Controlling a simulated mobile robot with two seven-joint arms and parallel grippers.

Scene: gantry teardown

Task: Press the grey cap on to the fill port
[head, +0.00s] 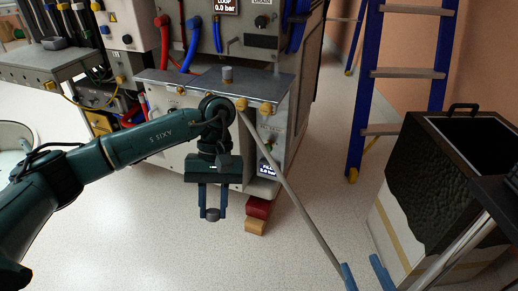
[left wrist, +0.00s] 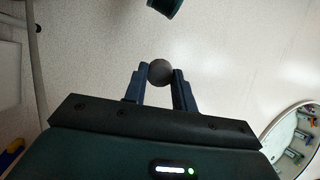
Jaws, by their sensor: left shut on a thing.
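My left gripper (head: 212,215) points down in front of the machine, shut on the grey cap (head: 212,214), a small dark grey round piece. In the left wrist view the cap (left wrist: 160,72) sits between the two fingertips. The gripper is clear of the machine, below and in front of its steel ledge. A short grey upright cylinder (head: 227,75) on the ledge looks like the fill port; I cannot be sure. My right gripper (head: 360,261) shows as two spread blue fingers at the bottom edge, with nothing visible between them.
The steel ledge (head: 165,78) has yellow fittings along its front. A long grey rod (head: 290,185) slants from the ledge to near my right fingers. Red and tan blocks (head: 256,218) lie by the machine. A blue ladder (head: 365,90) and a dark bin (head: 430,185) stand right.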

